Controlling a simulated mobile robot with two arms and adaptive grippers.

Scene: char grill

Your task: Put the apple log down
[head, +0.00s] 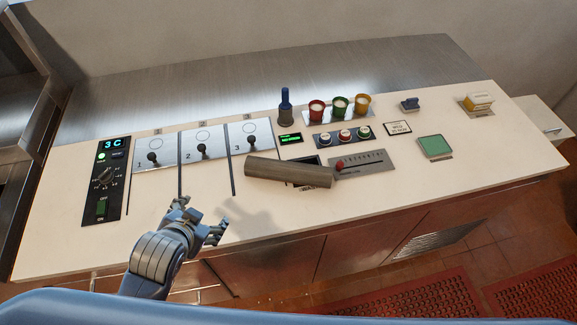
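The apple log (290,172), a grey-brown cylinder, lies on its side on the pale counter (90,230). It is right of the lever numbered 3 and its right end reaches the slider panel (372,161). It partly covers a small dark panel beneath it. My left gripper (203,215) is near the front of the counter, left of and nearer than the log. Its fingers are spread, with nothing between them, and it is apart from the log. My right gripper is not in view.
Three numbered lever plates (204,144) and a black control panel (106,178) are on the left. Red, green and yellow cups (340,107) stand behind the log, beside a blue-handled tool (285,108). A green pad (435,146) lies right. The front strip is mostly clear.

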